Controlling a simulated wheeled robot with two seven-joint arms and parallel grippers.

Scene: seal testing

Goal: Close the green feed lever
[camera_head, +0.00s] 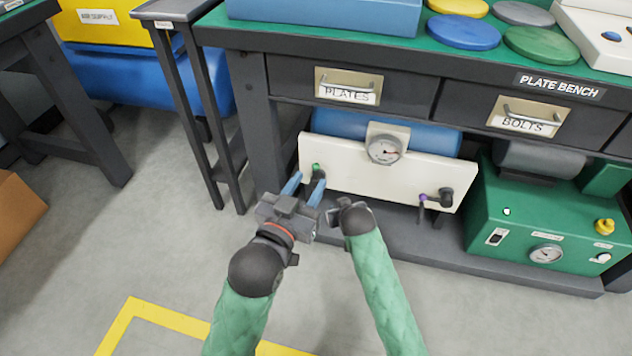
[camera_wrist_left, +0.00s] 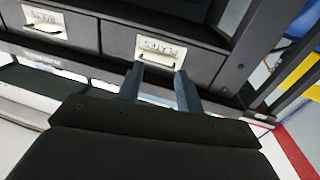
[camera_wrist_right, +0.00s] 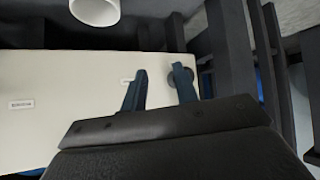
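The green feed lever (camera_head: 316,169) shows as a small green tip on a dark fitting at the left end of a white panel (camera_head: 352,178) under the bench. My left gripper (camera_head: 304,186) is in front of that end, its two blue fingers apart and empty; its right finger overlaps the fitting in the head view, and contact cannot be told. My right gripper (camera_head: 338,209) is just right of it, its fingers mostly hidden there. The right wrist view shows those fingers (camera_wrist_right: 160,85) apart before the panel, with a dark round part (camera_wrist_right: 207,80) beside the right finger.
A gauge (camera_head: 384,149) is mounted at the panel's top middle, and a purple-tipped lever (camera_head: 423,198) stands at its right. A green machine box (camera_head: 530,230) is farther right. Drawers (camera_head: 347,87) hang above, a bench leg (camera_head: 257,130) stands left. Floor in front is open.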

